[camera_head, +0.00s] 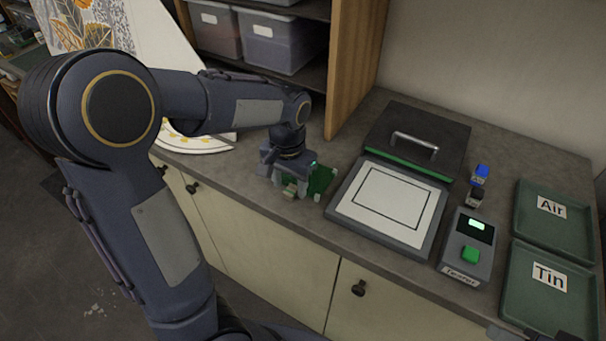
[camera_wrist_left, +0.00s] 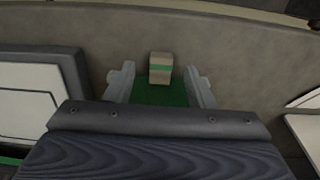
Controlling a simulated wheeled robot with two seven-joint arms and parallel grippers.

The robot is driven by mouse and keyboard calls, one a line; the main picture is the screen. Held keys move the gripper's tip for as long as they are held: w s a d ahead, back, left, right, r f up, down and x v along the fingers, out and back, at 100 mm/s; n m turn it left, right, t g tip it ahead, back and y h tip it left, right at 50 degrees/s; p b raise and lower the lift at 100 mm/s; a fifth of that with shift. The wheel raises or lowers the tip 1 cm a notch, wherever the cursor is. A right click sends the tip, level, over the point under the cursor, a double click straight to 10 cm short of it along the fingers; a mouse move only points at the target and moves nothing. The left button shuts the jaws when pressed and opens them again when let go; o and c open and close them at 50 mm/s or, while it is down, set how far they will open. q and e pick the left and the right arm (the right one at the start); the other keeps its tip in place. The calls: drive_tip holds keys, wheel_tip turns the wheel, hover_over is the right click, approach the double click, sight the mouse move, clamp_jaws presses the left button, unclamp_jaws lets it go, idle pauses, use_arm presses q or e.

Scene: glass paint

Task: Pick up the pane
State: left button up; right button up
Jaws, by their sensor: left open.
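A flat green piece (camera_head: 322,180) lies on the counter beside the tray, partly hidden under my left gripper (camera_head: 295,186). I take it for the pane, but cannot be sure. A small beige block (camera_head: 290,190) with a green stripe is at its edge. In the left wrist view, the green piece (camera_wrist_left: 160,95) shows between the two fingers of my left gripper (camera_wrist_left: 159,80), and the block (camera_wrist_left: 160,68) is just beyond, between the fingertips. The fingers are apart. I cannot tell whether they touch anything. My right gripper is not clearly seen.
A grey tray (camera_head: 338,204) with a white framed sheet and a dark lid (camera_head: 455,138) is right of the gripper. A tester (camera_head: 467,243), small blue and black items, and green trays marked Air (camera_head: 530,232) and Tin (camera_head: 512,308) are farther right. A wooden shelf (camera_head: 356,60) stands behind.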

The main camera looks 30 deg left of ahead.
use_arm(q)
wheel_tip(320, 180, down, 2)
drive_tip(key=shift+w+a+f, duration=0.1)
clamp_jaws()
drive_tip(key=shift+r, duration=0.2)
